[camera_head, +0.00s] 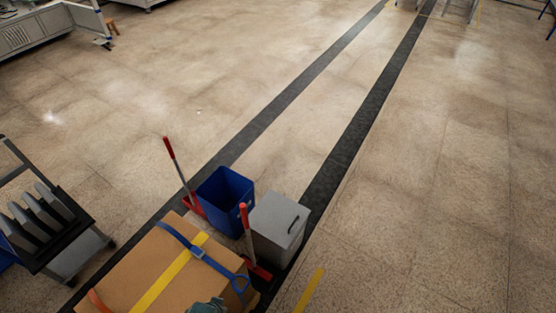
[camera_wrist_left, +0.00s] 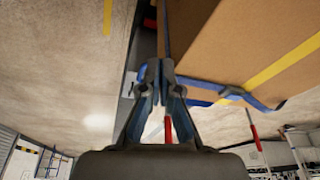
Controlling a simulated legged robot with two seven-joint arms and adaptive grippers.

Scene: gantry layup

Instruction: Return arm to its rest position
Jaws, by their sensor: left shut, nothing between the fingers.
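My left gripper (camera_wrist_left: 160,75) shows in the left wrist view, its two fingers closed together with nothing between them. Its fingertips are by the edge of a cardboard box (camera_wrist_left: 225,45) with a blue strap (camera_wrist_left: 232,91); I cannot tell whether they touch. In the head view, the box (camera_head: 135,265) is at the bottom, with the blue strap and yellow tape across its top. A small dark grey-green piece (camera_head: 207,306) shows at the bottom edge against the box; I cannot tell what it is. My right gripper is not in view.
A blue bin (camera_head: 222,189), a grey bin (camera_head: 276,228) with a dark handle and red-handled tools (camera_head: 172,152) stand just beyond the box. A cart (camera_head: 60,235) with grey panels is at the left. The floor right of the box is largely clear.

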